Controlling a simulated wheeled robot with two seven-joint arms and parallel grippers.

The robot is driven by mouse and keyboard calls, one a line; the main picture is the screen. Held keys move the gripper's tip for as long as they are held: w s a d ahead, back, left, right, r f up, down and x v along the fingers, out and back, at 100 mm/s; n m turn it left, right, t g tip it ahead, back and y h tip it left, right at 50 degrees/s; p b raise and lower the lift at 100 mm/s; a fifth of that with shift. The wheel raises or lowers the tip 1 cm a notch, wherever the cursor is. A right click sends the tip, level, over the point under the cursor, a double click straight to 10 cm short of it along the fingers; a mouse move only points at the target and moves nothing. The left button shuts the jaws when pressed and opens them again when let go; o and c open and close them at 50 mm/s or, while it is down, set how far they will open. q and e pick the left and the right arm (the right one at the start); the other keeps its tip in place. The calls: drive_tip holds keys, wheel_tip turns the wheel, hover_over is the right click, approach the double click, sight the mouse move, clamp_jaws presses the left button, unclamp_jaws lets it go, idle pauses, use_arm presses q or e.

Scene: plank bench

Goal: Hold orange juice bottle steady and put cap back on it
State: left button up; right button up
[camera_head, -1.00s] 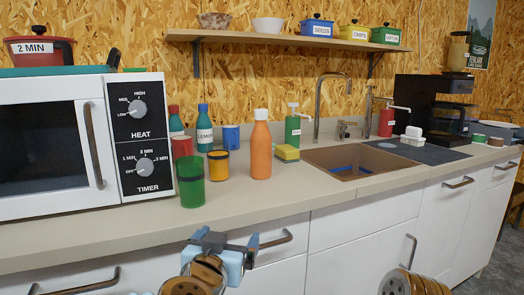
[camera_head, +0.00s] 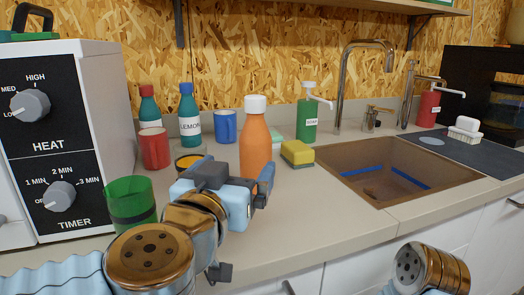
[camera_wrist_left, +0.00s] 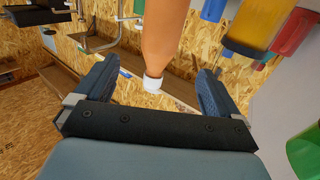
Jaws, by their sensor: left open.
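The orange juice bottle (camera_head: 257,150) stands upright on the counter, with a white cap-like top (camera_head: 256,104) on its neck. My left gripper (camera_head: 243,177) is open, low in front of the bottle in the head view. In the left wrist view, which looks inverted, the bottle (camera_wrist_left: 163,30) comes down from the top edge. Its white end (camera_wrist_left: 152,84) lies between the two open fingers (camera_wrist_left: 156,80), with a gap on each side. I see no separate loose cap. The bottle's lower front is partly hidden by my gripper. Only my right arm shows, without its gripper.
A green cup (camera_head: 131,203) and yellow cup (camera_head: 188,162) stand left of the bottle. The sponge (camera_head: 297,153), soap bottle (camera_head: 307,115) and sink (camera_head: 390,195) are to the right.

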sight(251, 150)
use_arm(q)
drive_tip(key=x, duration=0.8)
idle(0.4)
drive_tip(key=shift+x, duration=2.8)
drive_tip(key=shift+c, duration=0.2)
drive_tip(key=c, duration=1.2)
drive_tip(key=shift+r, duration=0.15)
